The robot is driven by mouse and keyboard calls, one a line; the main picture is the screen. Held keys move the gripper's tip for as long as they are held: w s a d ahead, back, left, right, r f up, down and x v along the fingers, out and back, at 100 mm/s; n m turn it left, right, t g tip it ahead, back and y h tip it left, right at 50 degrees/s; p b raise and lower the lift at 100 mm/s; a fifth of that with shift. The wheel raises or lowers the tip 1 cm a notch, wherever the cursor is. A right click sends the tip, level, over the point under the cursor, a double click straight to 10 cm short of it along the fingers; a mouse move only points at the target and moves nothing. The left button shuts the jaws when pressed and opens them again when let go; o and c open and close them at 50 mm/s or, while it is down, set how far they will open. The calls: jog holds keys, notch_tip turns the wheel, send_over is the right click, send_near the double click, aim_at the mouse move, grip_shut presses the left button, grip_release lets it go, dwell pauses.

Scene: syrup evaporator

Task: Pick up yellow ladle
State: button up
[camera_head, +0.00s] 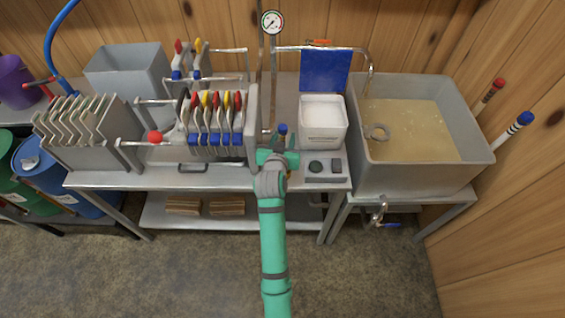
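I cannot make out a yellow ladle for certain. Yellow-topped pieces (215,101) stand among red- and blue-marked ones in the metal rack at the middle of the bench. Another yellow-topped piece (198,45) stands further back, beside a red one; these pieces are too small to identify. My gripper (279,152) is at the end of my green arm, over the bench just right of the rack. Its fingers are too small and partly hidden to tell open from shut. A small blue-topped part (283,129) shows just beyond it; I cannot tell whether they touch.
A wide grey pan (476,132) of amber liquid stands at right, with a ring-like grey piece (376,132) in it. A white box (323,118) and blue panel (325,70) stand beside the pan. A grey bin (127,70) is back left. The front floor is clear.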

aim_at(282, 133)
jog(key=shift+d, duration=0.1)
grip_shut()
jog(key=shift+w+r, duration=0.1)
jog(key=shift+r, duration=0.1)
jog(key=s+r, duration=0.1)
jog(key=r, duration=0.1)
jog(key=s+r, duration=0.2)
jog(key=r, duration=0.1)
jog(key=s+r, duration=0.1)
jog(key=r, duration=0.2)
jog(key=shift+s+a+r, duration=0.1)
jog(key=shift+s+a, duration=0.15)
jog(key=shift+a, duration=0.15)
jog(key=v, duration=1)
jog(key=shift+r, duration=0.3)
